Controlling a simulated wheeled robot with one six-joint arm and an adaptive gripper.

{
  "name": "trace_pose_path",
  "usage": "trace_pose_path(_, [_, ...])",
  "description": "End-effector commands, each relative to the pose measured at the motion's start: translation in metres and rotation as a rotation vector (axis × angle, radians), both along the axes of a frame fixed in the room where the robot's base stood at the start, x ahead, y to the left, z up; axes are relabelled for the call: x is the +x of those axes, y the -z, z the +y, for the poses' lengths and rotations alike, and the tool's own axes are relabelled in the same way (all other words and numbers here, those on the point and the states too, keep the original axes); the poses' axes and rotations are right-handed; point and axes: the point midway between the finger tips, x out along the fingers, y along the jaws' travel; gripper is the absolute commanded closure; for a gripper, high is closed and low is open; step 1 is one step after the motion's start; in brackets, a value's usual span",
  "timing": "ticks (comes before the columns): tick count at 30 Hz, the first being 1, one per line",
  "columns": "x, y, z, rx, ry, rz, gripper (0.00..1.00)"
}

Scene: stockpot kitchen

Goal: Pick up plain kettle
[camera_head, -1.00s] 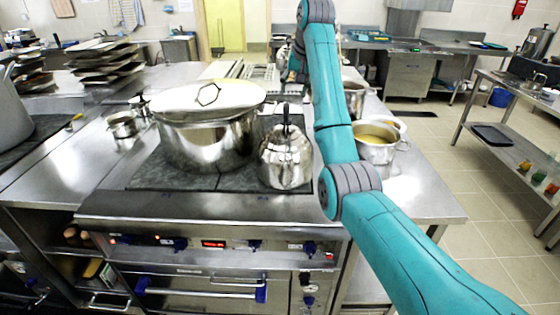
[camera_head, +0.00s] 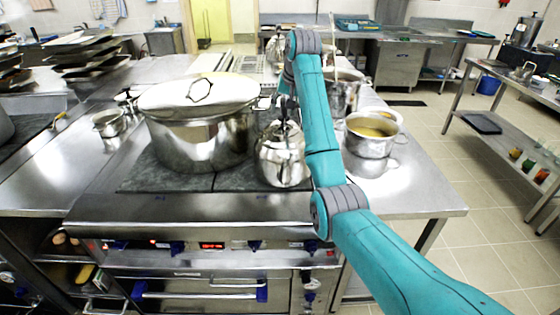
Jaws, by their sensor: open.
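The kettle (camera_head: 281,158) is shiny bare metal with a dark handle on top. It stands upright at the right front of the dark stove top, just right of the large lidded stockpot (camera_head: 205,140). My teal arm rises from the bottom right and passes close by the kettle's right side in the picture. Its wrist bends down behind and above the kettle. My gripper (camera_head: 287,104) is small and dark at the end of the wrist, close to the kettle's handle in the picture. It is open. Its fingertips are hard to make out, and I cannot tell whether they touch the handle.
A pot of yellow soup (camera_head: 371,135) and a taller pot (camera_head: 343,95) stand on the steel counter right of my arm. Small pans (camera_head: 109,123) stand left of the stockpot. Stacked trays (camera_head: 88,55) are at the back left. Open floor lies to the right.

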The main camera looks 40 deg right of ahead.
Motion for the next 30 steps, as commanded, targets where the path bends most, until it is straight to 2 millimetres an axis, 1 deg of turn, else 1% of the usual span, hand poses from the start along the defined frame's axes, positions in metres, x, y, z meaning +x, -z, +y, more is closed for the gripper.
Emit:
trace_pose_path(4, [0.0, 0.0, 0.0, -0.001, 0.0, -0.001, 0.47])
trace_pose_path(5, [0.0, 0.0, 0.0, -0.001, 0.0, -0.001, 0.5])
trace_pose_path(6, [0.0, 0.0, 0.0, 0.0, 0.0, 0.0, 0.6])
trace_pose_path(8, [0.0, 0.0, 0.0, 0.0, 0.0, 0.0, 0.75])
trace_pose_path(9, [0.0, 0.0, 0.0, 0.0, 0.0, 0.0, 0.85])
trace_pose_path(11, [0.0, 0.0, 0.0, 0.0, 0.0, 0.0, 1.0])
trace_pose_path(25, [0.001, -0.005, 0.0, -0.003, 0.0, -0.007, 1.0])
trace_pose_path(30, [0.002, -0.017, 0.002, -0.003, -0.001, -0.008, 1.0])
